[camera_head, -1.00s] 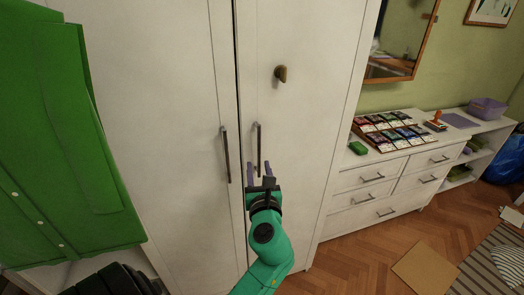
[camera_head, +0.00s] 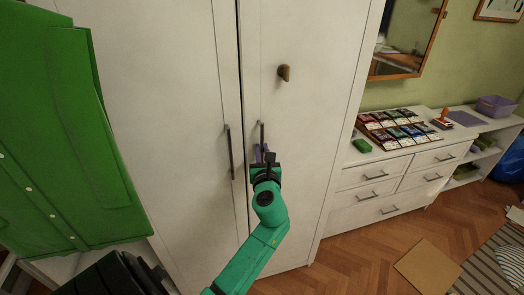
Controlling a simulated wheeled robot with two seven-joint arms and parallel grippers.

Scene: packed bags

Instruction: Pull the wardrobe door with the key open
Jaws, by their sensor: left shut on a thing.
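The left door has a dark vertical handle (camera_head: 230,152). The right door has a similar handle (camera_head: 262,132) and a brownish knob-like hook (camera_head: 284,72) higher up. My left gripper (camera_head: 264,152), on a teal arm, is shut on the right door's handle, around its lower part. The fingers and wrist hide the handle's lower end. I cannot make out a key on either door. My right gripper is not in view.
A green garment (camera_head: 70,150) hangs at the left, beside the left door. A white dresser (camera_head: 385,190) stands right of the wardrobe, with a rack of colourful packets (camera_head: 395,130) on top. A cardboard sheet (camera_head: 427,268) lies on the wooden floor in front.

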